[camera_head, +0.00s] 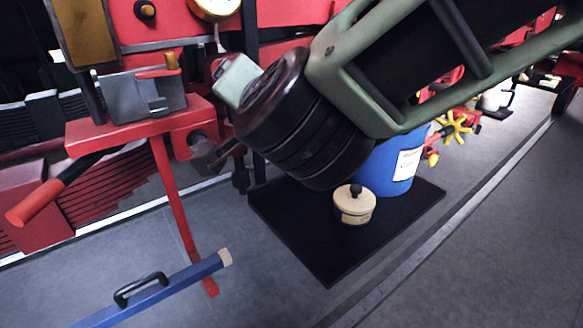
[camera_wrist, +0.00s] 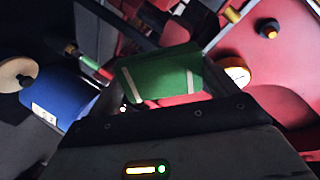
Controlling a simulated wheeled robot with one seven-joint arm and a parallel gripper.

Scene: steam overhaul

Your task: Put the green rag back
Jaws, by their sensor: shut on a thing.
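The green rag (camera_wrist: 160,72) is a flat green piece with pale stripes in the middle of the wrist view. My gripper (camera_wrist: 163,92) is shut on it; the dark gripper body fills the bottom of that view and hides the near part. In the head view, my arm's dark round wrist hides most of the gripper. A pale green-grey piece (camera_head: 236,79) sticks out past the wrist at upper left; I cannot tell there whether it is rag or gripper. The rag is held in the air near the red machine.
A grey metal box (camera_head: 145,97) with tools sits on a red stand (camera_head: 105,133) at left. A labelled blue drum (camera_head: 385,170) and a beige lidded pot (camera_head: 354,207) stand on a black mat (camera_head: 330,258). A blue bar (camera_head: 160,294) crosses lower left. A gauge (camera_wrist: 237,73) is nearby.

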